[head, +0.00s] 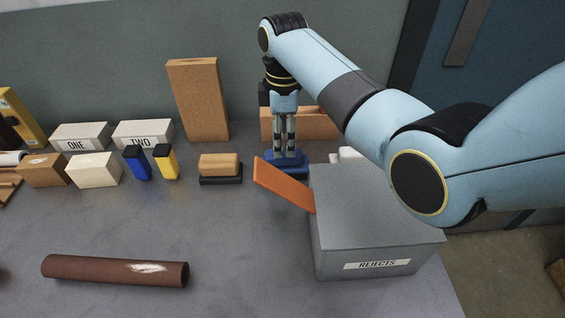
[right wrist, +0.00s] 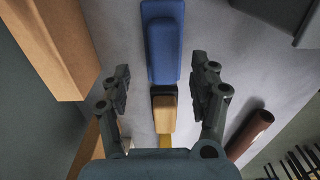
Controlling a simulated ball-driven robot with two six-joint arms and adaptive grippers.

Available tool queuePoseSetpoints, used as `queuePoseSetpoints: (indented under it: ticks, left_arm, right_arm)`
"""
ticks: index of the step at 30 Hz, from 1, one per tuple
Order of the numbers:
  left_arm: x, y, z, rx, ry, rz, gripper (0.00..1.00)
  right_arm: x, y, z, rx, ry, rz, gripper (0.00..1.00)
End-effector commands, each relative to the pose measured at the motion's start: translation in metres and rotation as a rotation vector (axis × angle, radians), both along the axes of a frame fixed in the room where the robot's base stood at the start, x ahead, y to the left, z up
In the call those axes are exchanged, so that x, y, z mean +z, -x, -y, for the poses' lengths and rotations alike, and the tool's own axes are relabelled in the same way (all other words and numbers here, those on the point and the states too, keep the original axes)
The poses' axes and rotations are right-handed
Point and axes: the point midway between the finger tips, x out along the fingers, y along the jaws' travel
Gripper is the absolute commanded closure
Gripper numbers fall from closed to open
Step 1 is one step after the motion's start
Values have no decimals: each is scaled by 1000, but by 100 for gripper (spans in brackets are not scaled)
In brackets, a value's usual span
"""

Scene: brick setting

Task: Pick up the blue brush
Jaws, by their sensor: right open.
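The blue brush (head: 287,164) lies on the grey table behind the grey REJECTS box, below my right gripper. In the right wrist view the blue brush (right wrist: 164,42) shows as a long blue block at the top middle. My right gripper (head: 285,146) points down over the brush in the head view, its fingertips close to it. In the right wrist view the right gripper (right wrist: 160,82) has its two fingers wide apart with nothing held. Whether the fingers touch the brush cannot be told. My left gripper is not in view.
The REJECTS box (head: 370,235) stands in front right, an orange slab (head: 283,184) leaning at it. A tan-and-black brush (head: 220,166), blue bottle (head: 138,163) and yellow bottle (head: 165,163) stand left. A tall brick (head: 198,98) stands behind. A brown pipe (head: 110,271) lies in front.

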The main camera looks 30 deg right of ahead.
Motion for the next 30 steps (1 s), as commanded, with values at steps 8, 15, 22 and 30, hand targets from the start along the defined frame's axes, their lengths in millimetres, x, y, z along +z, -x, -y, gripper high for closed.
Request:
queuePoseSetpoints:
  ticks: [8,15,22,30]
  left_arm:
    - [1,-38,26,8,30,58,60]
    - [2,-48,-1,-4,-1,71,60]
    - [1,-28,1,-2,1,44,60]
    - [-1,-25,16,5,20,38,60]
  right_arm:
    - [-37,5,0,0,-1,-3,38]
    - [-54,5,0,0,0,0,38]
    - [-53,5,0,0,0,0,49]
    - [-54,5,1,0,0,-1,84]
